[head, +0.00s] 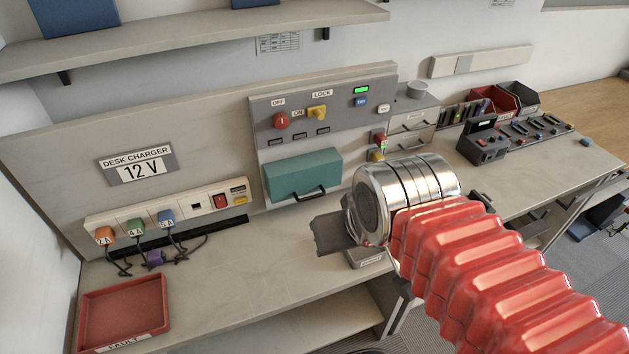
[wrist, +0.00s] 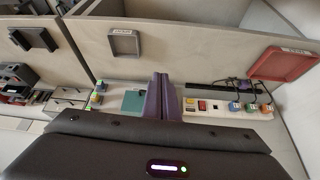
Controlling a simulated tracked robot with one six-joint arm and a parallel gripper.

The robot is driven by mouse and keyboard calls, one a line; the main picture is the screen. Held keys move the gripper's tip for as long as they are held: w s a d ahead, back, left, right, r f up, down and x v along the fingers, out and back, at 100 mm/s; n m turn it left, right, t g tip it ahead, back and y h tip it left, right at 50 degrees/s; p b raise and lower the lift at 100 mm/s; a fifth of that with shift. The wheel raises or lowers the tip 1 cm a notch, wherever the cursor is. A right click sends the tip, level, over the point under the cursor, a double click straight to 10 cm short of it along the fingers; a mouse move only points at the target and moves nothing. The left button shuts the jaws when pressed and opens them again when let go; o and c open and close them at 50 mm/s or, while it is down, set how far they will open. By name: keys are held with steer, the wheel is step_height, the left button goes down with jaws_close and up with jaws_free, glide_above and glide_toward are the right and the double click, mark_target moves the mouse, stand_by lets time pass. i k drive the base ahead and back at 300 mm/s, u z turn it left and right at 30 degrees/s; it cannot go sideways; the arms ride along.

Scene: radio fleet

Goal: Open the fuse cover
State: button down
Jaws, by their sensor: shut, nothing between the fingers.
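The fuse cover appears to be the teal flap (head: 303,172) with a dark bar handle (head: 311,194) at its lower edge, low on the grey switch panel; no label on it is readable. It looks closed. My gripper (head: 332,233) is in front of and below it to the right, apart from the handle in the head view. In the wrist view the two purple-grey fingers (wrist: 161,98) are together and empty. The teal cover (wrist: 133,102) shows just left of them, partly hidden by my gripper body.
Above the cover are a red OFF knob (head: 281,121) and yellow lock knob (head: 317,112). A charger strip (head: 205,205) with plugged cables is left. A red fault tray (head: 122,310) lies front left. A grey box (head: 366,258) stands near my gripper. Drawers (head: 411,139) are right.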

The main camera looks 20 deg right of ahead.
mark_target(296, 176)
steer(key=z, duration=0.15)
steer(key=k, duration=1.3)
steer(key=u, duration=0.8)
steer(key=i, duration=1)
steer(key=u, duration=0.05)
